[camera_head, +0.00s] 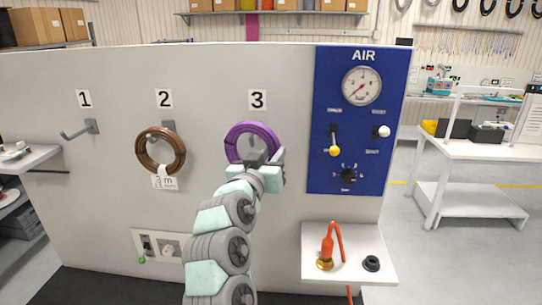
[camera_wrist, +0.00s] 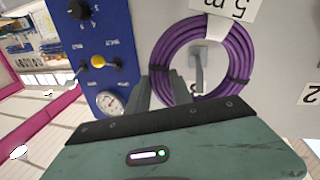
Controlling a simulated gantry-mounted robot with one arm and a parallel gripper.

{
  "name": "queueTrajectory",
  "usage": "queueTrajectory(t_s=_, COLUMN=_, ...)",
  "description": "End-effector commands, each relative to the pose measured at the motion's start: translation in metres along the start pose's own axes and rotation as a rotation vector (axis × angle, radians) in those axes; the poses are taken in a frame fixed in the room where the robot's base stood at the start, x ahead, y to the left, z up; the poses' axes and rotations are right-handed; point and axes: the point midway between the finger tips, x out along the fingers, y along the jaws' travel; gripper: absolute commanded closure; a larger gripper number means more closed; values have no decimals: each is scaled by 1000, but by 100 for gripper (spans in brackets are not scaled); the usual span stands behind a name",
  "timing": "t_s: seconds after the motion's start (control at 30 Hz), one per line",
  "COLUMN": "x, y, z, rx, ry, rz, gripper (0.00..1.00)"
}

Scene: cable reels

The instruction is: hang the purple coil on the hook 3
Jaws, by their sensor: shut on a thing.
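The purple coil (camera_head: 251,127) is upright against the wall panel under the number 3 label; it also shows large in the wrist view (camera_wrist: 243,66), with a white 5 m tag. My gripper (camera_head: 267,161) is shut on the coil's rim, and its fingers (camera_wrist: 171,88) meet the ring's edge in the wrist view. Hook 3 (camera_wrist: 199,68), a grey bent rod on a plate, shows through the coil's opening. I cannot tell whether the ring is around the rod or only in front of it, or whether the coil bears on it.
Hook 1 (camera_head: 77,132) is empty. A brown coil (camera_head: 140,148) hangs on hook 2. Right of the coil is a blue AIR panel (camera_head: 322,105) with a gauge, levers and a knob.

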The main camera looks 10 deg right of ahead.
Motion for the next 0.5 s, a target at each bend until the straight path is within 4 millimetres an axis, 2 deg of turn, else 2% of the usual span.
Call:
queueTrajectory(t_s=0.47, x=35, y=-9, z=-4, rx=1, ry=0, rz=-1, gripper=100)
queueTrajectory(t_s=0.5, x=35, y=-9, z=4, rx=1, ry=2, rz=0, gripper=100)
